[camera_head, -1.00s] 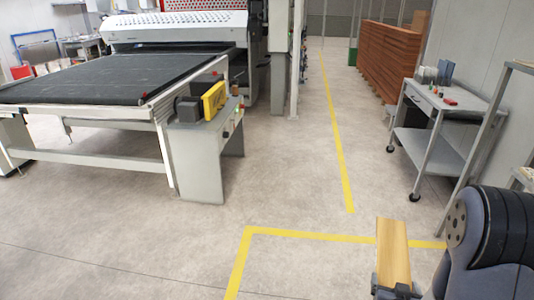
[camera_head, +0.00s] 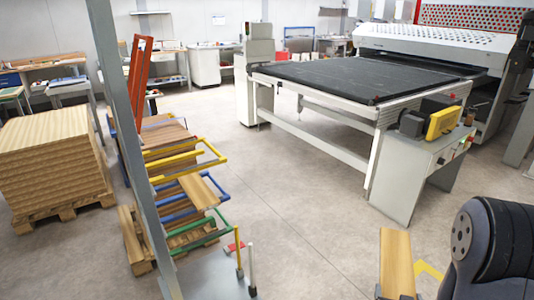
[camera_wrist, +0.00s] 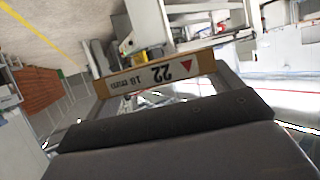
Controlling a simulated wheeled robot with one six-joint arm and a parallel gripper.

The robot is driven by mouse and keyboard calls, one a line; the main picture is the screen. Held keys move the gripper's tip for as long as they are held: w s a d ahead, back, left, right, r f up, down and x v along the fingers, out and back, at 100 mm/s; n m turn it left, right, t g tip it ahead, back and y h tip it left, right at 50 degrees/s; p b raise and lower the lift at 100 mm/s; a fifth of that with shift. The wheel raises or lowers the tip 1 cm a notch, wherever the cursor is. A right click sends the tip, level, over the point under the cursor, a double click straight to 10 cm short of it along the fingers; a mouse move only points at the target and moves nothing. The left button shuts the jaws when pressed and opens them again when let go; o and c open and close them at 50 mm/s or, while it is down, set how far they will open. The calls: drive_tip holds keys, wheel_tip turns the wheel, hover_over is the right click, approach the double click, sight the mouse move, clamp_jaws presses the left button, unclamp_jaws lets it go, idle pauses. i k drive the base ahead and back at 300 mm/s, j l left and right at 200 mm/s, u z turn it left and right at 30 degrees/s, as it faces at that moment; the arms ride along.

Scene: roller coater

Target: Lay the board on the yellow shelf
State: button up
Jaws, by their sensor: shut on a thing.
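The board (camera_head: 396,258) is a pale wooden plank held upright in my gripper (camera_head: 396,294) at the lower right of the head view. The yellow shelf (camera_head: 212,150) is a level of yellow tubes on a rack at the left of the head view, well away from my gripper. A grey post hides part of the rack.
The rack also has blue (camera_head: 222,196) and green (camera_head: 205,238) levels and a red upright part (camera_head: 139,80). A short board (camera_head: 198,190) sticks out below the yellow tubes. A pallet stack (camera_head: 50,160) stands left. A black conveyor machine (camera_head: 370,78) stands right. Open floor lies between.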

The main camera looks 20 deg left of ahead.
sight(180, 158)
drive_tip(key=u, duration=1.55)
